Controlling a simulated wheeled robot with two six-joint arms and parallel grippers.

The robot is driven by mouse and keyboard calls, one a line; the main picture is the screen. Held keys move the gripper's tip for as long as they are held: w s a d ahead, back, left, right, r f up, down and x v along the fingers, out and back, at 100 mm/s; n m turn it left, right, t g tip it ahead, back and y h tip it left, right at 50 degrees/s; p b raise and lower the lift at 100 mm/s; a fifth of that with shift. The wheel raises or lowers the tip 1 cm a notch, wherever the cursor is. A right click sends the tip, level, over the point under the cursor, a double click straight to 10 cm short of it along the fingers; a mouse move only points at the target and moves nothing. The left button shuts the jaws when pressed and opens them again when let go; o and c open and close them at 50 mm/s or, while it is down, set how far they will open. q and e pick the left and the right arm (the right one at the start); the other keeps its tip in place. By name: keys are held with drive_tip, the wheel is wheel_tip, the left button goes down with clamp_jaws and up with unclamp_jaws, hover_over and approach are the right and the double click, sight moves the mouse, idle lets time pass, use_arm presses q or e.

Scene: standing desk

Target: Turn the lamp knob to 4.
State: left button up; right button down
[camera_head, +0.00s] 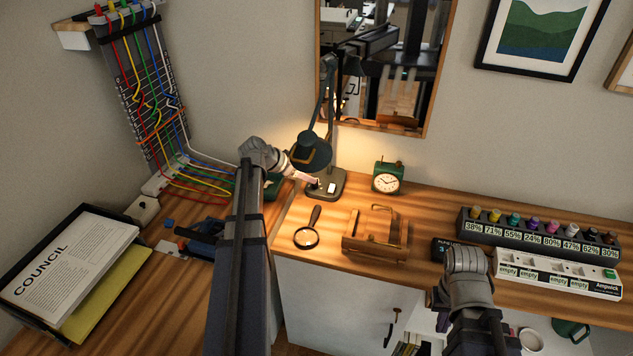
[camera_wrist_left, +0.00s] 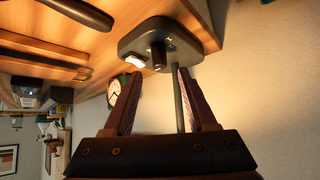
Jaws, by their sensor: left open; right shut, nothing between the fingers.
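The dark desk lamp (camera_head: 314,152) stands at the back of the desk below the mirror. Its base (camera_wrist_left: 140,36) carries a dark upright knob (camera_wrist_left: 158,54) and a white switch (camera_wrist_left: 134,61); no number is legible. My left gripper (camera_head: 314,181) is at the base in the head view. In the left wrist view, my left gripper (camera_wrist_left: 161,74) is open, its fingertips just short of the knob and to either side of it. The lamp's stem rises close to the right finger. My right gripper (camera_head: 468,278) is low at the right; its fingers are hard to make out.
A green clock (camera_head: 388,177) stands right of the lamp. A magnifying glass (camera_head: 306,236) and a wooden stand (camera_head: 376,236) lie in front. A rack of bottles (camera_head: 535,238) and a white organizer (camera_head: 556,273) are at the right. A cable panel (camera_head: 140,90) is at the left.

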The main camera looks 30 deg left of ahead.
use_arm(q)
drive_tip(key=b+x, duration=0.3)
drive_tip(key=x, duration=0.2)
drive_tip(key=shift+f, duration=0.25)
drive_tip(key=shift+w+d+f, duration=0.1)
drive_tip(key=shift+w, duration=0.15)
clamp_jaws()
